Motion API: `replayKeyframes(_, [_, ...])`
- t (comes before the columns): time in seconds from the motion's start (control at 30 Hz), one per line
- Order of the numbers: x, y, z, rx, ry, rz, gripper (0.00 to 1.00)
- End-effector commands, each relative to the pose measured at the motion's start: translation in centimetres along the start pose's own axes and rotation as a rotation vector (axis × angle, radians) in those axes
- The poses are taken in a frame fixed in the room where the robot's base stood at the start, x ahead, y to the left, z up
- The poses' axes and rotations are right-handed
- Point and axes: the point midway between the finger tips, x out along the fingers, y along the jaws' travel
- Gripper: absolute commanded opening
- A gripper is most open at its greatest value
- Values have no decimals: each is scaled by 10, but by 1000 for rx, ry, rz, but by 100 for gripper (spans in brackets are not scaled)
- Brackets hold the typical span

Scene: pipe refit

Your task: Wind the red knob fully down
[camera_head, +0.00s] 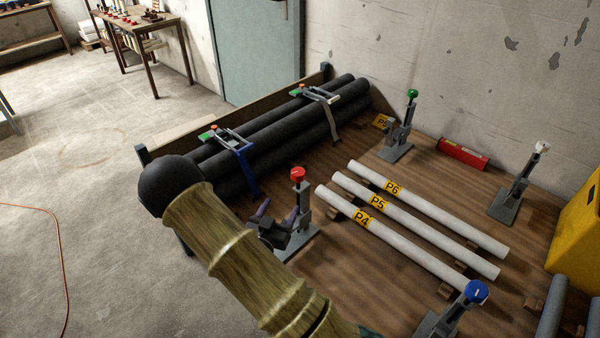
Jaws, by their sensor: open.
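The red knob (297,174) tops a grey upright stand (302,212) on the wooden deck, near the middle of the camera_head view. My gripper (262,210) is just left of the stand, lower than the knob, with its dark fingers apart and nothing seen between them. It appears close to the stand, but I cannot tell whether it touches. My arm hides the deck below and part of the stand's base.
Similar stands carry a green knob (412,94), a white knob (542,147) and a blue knob (475,291). White pipes (420,222) labelled P4, P5 and P6 lie right of the red knob. Strapped black pipes (270,130) lie behind it.

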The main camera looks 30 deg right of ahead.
Motion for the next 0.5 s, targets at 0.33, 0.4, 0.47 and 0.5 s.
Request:
replayKeyframes(0.33, [10,0,-1,2,-2,2,65])
replayKeyframes(0.4, [19,0,-1,3,-2,1,65])
replayKeyframes(0.47, [28,1,-1,3,-2,3,65])
replayKeyframes(0.5, [35,0,-1,3,-2,2,65])
